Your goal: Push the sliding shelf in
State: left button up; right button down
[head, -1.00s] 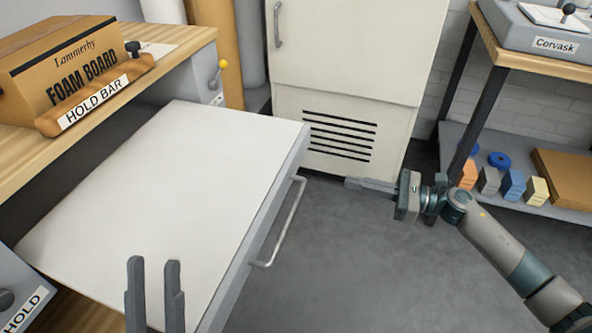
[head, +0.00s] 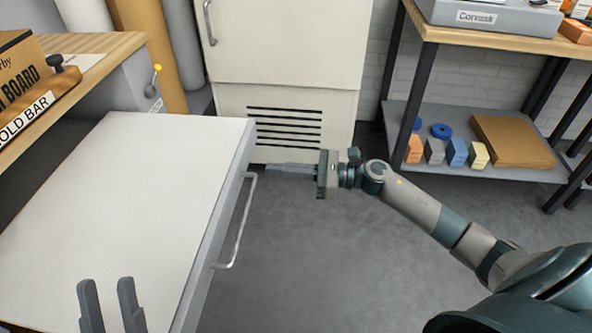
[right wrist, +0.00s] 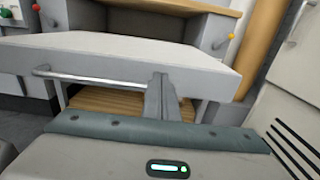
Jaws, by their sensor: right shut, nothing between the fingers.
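The sliding shelf (head: 130,190) is pulled out from under the bench; it has a pale flat top and grey front. Its bar handle (head: 239,225) runs along the front. My right gripper (head: 270,167) is shut and empty, its fingers pointing at the shelf front near the handle's far end. In the right wrist view the fingers (right wrist: 160,95) overlap the shelf front (right wrist: 125,62) beside one end of the handle (right wrist: 85,77); I cannot tell if they touch. My left gripper (head: 106,285) shows over the near part of the shelf, its fingers apart and nothing between them.
The wooden bench (head: 105,55) carries the foam board box (head: 18,70) and the hold bar (head: 45,108). A yellow-knobbed lever (head: 157,70) stands beside the shelf. A cream cabinet (head: 285,45) is behind; a rack (head: 395,115) is at right. The floor (head: 320,260) is clear.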

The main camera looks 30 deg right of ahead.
aim_at(239, 166)
jog(key=x, duration=0.6)
jog(key=shift+w+a, duration=0.25)
